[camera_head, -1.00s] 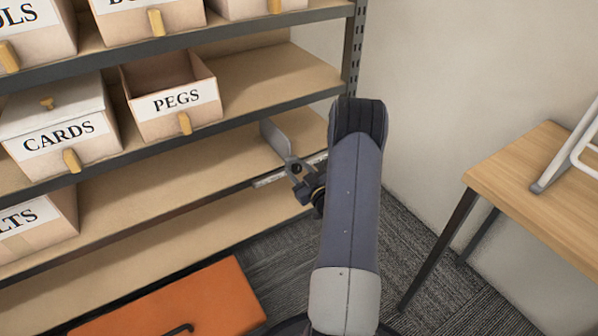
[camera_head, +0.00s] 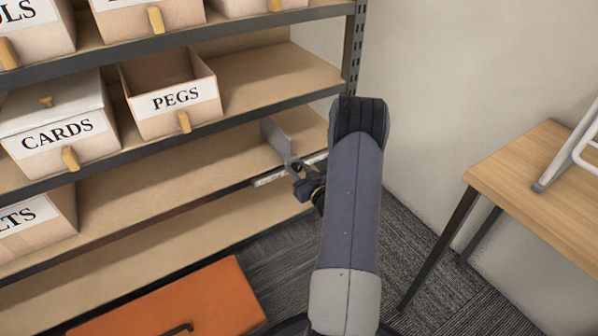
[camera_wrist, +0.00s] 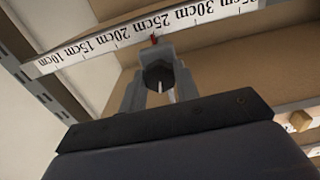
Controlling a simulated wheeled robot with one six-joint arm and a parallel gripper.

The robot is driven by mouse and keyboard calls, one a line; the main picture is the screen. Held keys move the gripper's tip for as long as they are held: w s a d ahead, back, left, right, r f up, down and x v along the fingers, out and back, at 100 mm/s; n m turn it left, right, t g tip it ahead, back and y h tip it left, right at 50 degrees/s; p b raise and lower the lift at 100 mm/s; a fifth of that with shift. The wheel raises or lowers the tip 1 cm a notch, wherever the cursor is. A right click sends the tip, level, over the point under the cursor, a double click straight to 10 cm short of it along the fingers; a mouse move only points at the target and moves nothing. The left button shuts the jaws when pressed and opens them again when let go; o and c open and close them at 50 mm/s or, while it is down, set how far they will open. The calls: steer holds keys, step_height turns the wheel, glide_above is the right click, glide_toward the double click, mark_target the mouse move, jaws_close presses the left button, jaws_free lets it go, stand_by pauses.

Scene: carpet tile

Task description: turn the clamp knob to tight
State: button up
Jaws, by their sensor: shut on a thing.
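The clamp knob (camera_wrist: 158,77) is a dark, angular knob in the middle of the wrist view, with a pale strip below it. My gripper (camera_wrist: 158,84) is shut on it, one grey finger on each side. A red pointer (camera_wrist: 154,39) shows just above it, against a white scale (camera_wrist: 190,14) marked in cm, near the 25 cm label. In the head view, my gripper (camera_head: 303,187) is at the shelf's front edge, partly hidden by my arm. A grey upright divider plate (camera_head: 276,137) stands on the shelf behind it. The knob is hidden in the head view.
Shelves hold labelled boxes, including PEGS (camera_head: 170,97) and CARDS (camera_head: 55,125). The shelf board left of the divider is bare. An orange case (camera_head: 190,300) lies below at the front. A wooden table (camera_head: 525,175) stands at the right by the wall.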

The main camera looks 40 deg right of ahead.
steer(key=m, duration=0.3)
steer(key=shift+m, duration=0.3)
steer(key=m, duration=0.3)
steer(key=shift+m, duration=0.3)
steer(key=m, duration=0.3)
steer(key=shift+m, duration=0.4)
steer(key=m+p, duration=0.1)
steer(key=m, duration=0.3)
steer(key=m+p, duration=0.1)
steer(key=m, duration=0.3)
steer(key=m+p, duration=0.1)
steer(key=m, duration=0.3)
steer(key=shift+m+p, duration=0.3)
steer(key=m+p, duration=0.1)
steer(key=m, duration=0.2)
steer(key=shift+m, duration=0.3)
steer(key=shift+m+p, duration=0.45)
steer(key=shift+m, duration=1.35)
